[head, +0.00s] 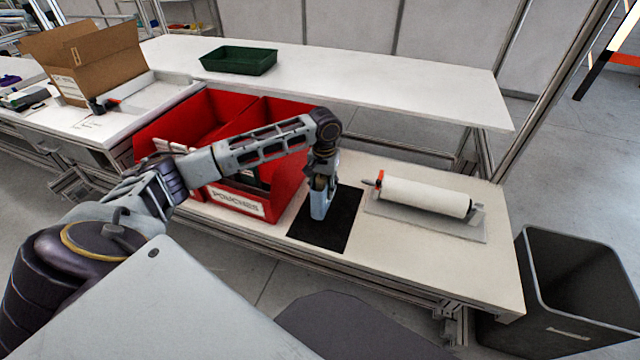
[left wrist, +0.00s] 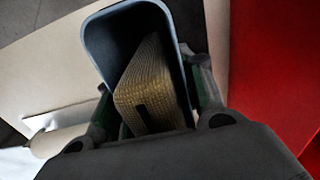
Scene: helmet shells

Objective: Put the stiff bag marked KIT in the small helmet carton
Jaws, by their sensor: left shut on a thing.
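My left gripper (head: 322,185) is over the black mat (head: 343,230) and points down. No KIT mark is readable. An open brown carton (head: 100,72) stands at the back left on a white bench, its flaps up; its label is too small to read. My right gripper is not in view.
Red bins (head: 228,200), one labelled POUCHES, stand left of the mat. A white roll (head: 425,197) lies to its right. A green tray (head: 238,60) sits on the rear bench. A dark waste bin (head: 575,285) stands at the right. The rear bench is mostly clear.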

